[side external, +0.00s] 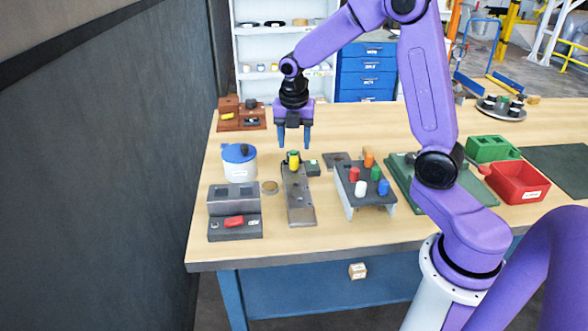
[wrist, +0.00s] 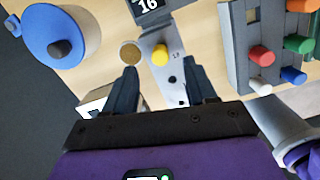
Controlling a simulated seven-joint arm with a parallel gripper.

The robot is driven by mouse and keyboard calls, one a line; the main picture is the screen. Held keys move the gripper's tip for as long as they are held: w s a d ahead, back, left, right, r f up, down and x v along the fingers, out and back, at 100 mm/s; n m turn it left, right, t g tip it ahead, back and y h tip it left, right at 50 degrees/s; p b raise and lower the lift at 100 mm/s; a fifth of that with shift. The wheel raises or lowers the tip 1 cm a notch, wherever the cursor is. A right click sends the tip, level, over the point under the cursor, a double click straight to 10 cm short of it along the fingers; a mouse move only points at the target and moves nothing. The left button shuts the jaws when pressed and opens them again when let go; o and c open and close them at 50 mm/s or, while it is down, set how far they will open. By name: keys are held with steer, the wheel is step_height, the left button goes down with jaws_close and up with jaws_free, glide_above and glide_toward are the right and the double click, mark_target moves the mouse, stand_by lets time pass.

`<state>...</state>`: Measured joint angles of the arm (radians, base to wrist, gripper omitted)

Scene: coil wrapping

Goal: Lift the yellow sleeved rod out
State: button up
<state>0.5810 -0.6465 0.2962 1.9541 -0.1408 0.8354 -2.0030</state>
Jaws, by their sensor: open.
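The yellow sleeved rod (side external: 293,159) stands upright at the far end of a grey metal plate (side external: 300,205) on the table. In the wrist view its yellow top (wrist: 160,54) shows ahead of my fingertips, near the middle. My gripper (side external: 294,145) points down, open and empty, with its blue fingertips a little above the rod in the side view. In the wrist view the two dark fingers of my gripper (wrist: 161,70) are spread apart. I see no contact with the rod. The rod's lower part is hard to make out.
A grey rack (side external: 347,190) with red, white, green, blue and orange pegs stands to the right. A white pot with a blue lid (side external: 239,160) and a grey stepped block (side external: 235,222) are to the left. A small dark display (side external: 312,168) and a brass disc (side external: 270,187) flank the plate.

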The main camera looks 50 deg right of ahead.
mark_target(294, 158)
steer(key=shift+w+d+f, duration=0.1)
steer(key=shift+d+f, duration=0.05)
steer(key=shift+f, duration=3.15)
jaws_close()
